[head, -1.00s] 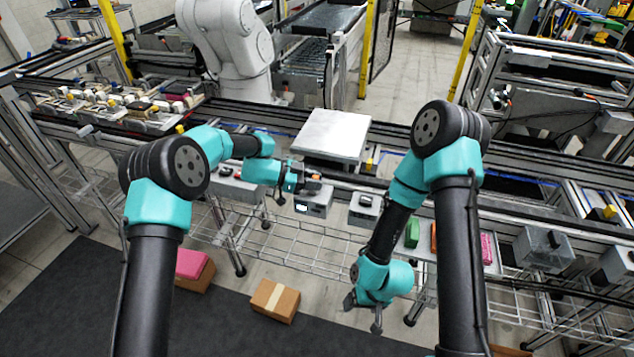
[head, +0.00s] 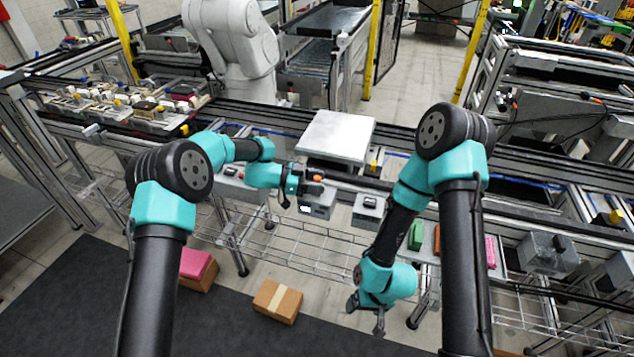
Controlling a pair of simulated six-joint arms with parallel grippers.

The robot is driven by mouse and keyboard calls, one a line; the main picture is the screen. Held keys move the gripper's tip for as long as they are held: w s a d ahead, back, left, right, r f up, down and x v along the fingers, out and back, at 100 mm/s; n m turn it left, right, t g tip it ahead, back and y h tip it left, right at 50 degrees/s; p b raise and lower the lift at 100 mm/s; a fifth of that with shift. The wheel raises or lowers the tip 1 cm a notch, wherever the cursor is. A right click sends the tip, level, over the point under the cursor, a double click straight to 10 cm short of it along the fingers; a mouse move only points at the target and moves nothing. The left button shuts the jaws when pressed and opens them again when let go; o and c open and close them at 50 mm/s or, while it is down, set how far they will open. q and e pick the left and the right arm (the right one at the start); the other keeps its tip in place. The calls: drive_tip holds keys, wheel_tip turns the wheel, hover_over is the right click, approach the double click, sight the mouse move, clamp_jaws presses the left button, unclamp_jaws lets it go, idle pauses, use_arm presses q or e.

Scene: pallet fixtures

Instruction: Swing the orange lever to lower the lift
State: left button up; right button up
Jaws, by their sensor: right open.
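The orange lever (head: 318,178) is a small bright tip on top of a grey control box (head: 316,206) at the front rail. My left gripper (head: 304,186) is at the box, right beside the lever's left end. Its fingers are dark and small, so I cannot tell whether they are open or touch the lever. The lift appears to be the flat pale plate (head: 337,136) behind the box, sitting above the conveyor rails. My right gripper (head: 366,312) hangs open and empty, pointing down in front of the rail, well away from the lever.
A second grey box (head: 368,210) stands right of the control box. Green (head: 416,236) and pink (head: 490,250) blocks lie beyond my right arm. A wire mesh shelf (head: 300,245) runs below. A cardboard box (head: 277,301) and a pink-topped box (head: 197,266) are on the floor mat.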

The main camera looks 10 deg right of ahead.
use_arm(q)
drive_tip(key=v, duration=1.7)
drive_tip(key=shift+a, duration=0.2)
drive_tip(key=shift+w, duration=0.1)
use_arm(e)
drive_tip(key=shift+c, duration=0.4)
